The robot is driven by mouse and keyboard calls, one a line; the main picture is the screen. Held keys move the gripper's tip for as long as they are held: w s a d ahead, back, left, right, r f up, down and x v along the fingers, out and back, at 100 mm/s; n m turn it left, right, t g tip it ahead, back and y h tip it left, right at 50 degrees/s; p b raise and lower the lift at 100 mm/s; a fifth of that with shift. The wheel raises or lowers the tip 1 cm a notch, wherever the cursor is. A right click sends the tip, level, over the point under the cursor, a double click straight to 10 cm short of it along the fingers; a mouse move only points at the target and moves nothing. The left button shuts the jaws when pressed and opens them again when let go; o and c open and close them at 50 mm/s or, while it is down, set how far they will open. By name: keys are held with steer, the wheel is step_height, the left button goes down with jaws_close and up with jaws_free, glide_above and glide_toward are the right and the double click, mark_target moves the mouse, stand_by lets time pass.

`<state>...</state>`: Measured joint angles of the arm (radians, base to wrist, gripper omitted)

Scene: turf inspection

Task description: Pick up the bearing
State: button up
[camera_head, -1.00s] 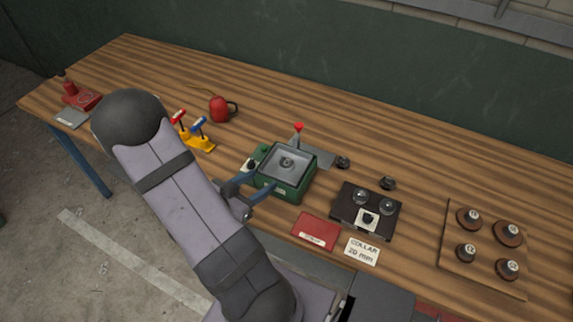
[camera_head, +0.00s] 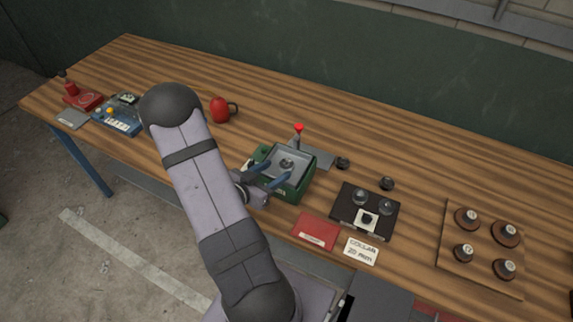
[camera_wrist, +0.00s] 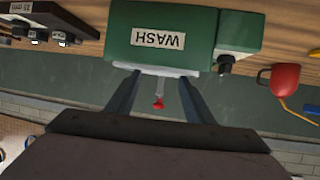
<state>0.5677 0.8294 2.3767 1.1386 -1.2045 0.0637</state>
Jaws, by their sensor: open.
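A small grey ring-shaped part (camera_head: 287,163), which looks like the bearing, lies in the grey basin (camera_head: 297,157) of the green wash box (camera_head: 289,190). My gripper (camera_head: 274,167) is open, its two blue fingers apart at the near left side of the basin, with nothing seen between them. In the wrist view my gripper (camera_wrist: 160,84) points at the green box (camera_wrist: 118,38) with its upside-down WASH label. The bearing does not show in the wrist view.
A lever with a red knob (camera_head: 299,128) stands behind the box. A red mug (camera_head: 220,109) is left. A dark block with glassy domes (camera_head: 349,213), a red pad (camera_head: 316,231) and a COLLAR 20 mm card (camera_head: 361,251) lie right. A peg board (camera_head: 487,248) is farther right.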

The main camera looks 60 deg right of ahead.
mark_target(287, 163)
steer(key=shift+p+x, duration=0.6)
steer(key=shift+x, duration=1.9)
steer(key=c, duration=1)
steer(key=shift+c, duration=0.2)
steer(key=shift+r, duration=0.15)
step_height(287, 163, up, 10)
steer(key=b, duration=0.1)
